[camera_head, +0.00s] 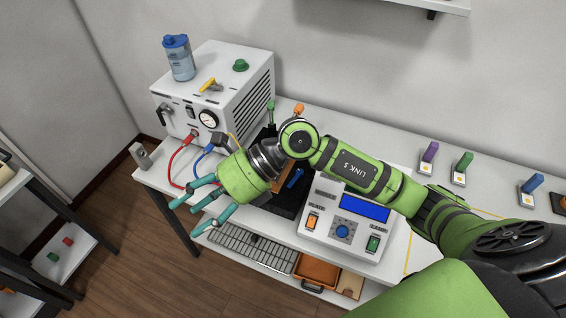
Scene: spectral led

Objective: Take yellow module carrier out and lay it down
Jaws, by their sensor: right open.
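I cannot pick out the yellow module carrier with certainty. A small yellow piece on a grey foot (209,85) is on top of the white box unit and may be a valve handle. Upright purple (430,153), green (462,164) and blue (532,186) tabs on small pale bases stand along the right of the bench. My right gripper (188,208) has its teal fingers spread, empty, over the bench's front left edge. My right arm hides part of a black fixture (287,205) behind it. My left gripper is out of view.
The white box unit (210,95) with a blue-capped bottle (179,57) stands at the back left, with red and blue cables in front. A control box with a blue screen (352,215) sits mid-bench. A wire rack (250,246) and orange tray (316,271) are below.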

